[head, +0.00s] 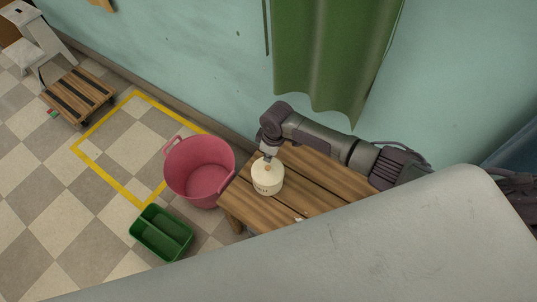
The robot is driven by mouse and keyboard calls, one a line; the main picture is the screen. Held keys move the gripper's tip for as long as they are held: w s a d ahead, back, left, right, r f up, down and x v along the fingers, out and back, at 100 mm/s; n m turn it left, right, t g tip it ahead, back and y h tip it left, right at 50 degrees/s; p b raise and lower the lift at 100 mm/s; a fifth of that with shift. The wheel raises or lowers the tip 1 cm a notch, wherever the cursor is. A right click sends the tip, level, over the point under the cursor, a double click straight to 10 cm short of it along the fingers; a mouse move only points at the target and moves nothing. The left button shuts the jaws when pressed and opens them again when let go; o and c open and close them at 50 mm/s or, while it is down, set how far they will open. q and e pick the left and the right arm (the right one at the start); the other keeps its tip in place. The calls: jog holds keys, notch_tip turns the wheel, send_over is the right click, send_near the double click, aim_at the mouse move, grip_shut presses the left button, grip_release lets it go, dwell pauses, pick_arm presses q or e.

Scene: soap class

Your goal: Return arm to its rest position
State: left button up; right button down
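My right arm reaches in from the right over the wooden table (318,178). My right gripper (268,157) points down at the top of a cream-coloured, rounded container (267,182) standing upright near the table's left end. The fingertips are very small here, so I cannot tell whether they touch the container's top or are open or shut. My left gripper is not in view.
A pink tub (200,172) stands on the checkered floor left of the table, with a green divided crate (161,233) in front. Yellow tape (104,176) marks a floor area. A slatted wooden platform (78,95) lies farther left. A green curtain (330,55) hangs behind.

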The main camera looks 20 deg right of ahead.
aim_at(268, 167)
jog(key=shift+f, duration=0.15)
dwell(0.3)
jog(key=shift+f+b, duration=2.05)
jog(key=shift+f, duration=0.75)
jog(key=shift+r, duration=0.2)
jog(key=shift+r+p, duration=3.45)
jog(key=shift+p, duration=0.3)
jog(key=shift+f, duration=0.1)
